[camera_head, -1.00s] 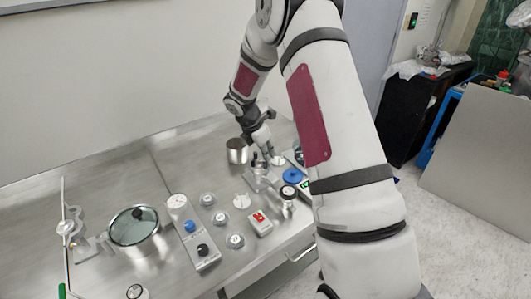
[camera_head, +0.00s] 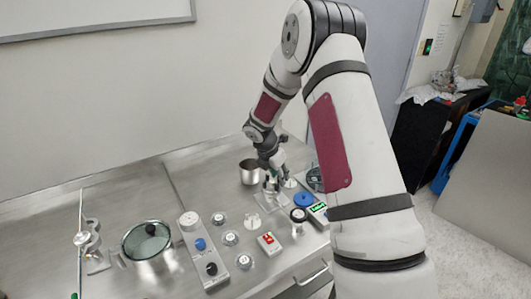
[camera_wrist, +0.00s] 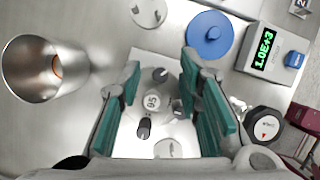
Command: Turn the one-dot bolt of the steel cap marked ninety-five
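The steel cap marked 95 (camera_wrist: 152,102) sits on a pale square plate in the middle of the wrist view. Several dark-headed bolts stand around it: an upper bolt (camera_wrist: 160,74), a right bolt (camera_wrist: 178,106) and a lower-left bolt (camera_wrist: 144,130). Their dot marks are too small to read. My gripper (camera_wrist: 160,78) is open, with its teal fingers left and right of the cap and nothing seen held between them. In the head view my gripper (camera_head: 281,176) points down over the plate, partly hiding the cap.
A steel pot (camera_wrist: 45,68) stands left of the fingers. A blue disc (camera_wrist: 210,35), a green-lit display box (camera_wrist: 264,49) and a black-topped gauge (camera_wrist: 264,125) stand to the right. A glass-lidded pot (camera_head: 147,243) and a knob panel (camera_head: 204,252) are farther left on the bench.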

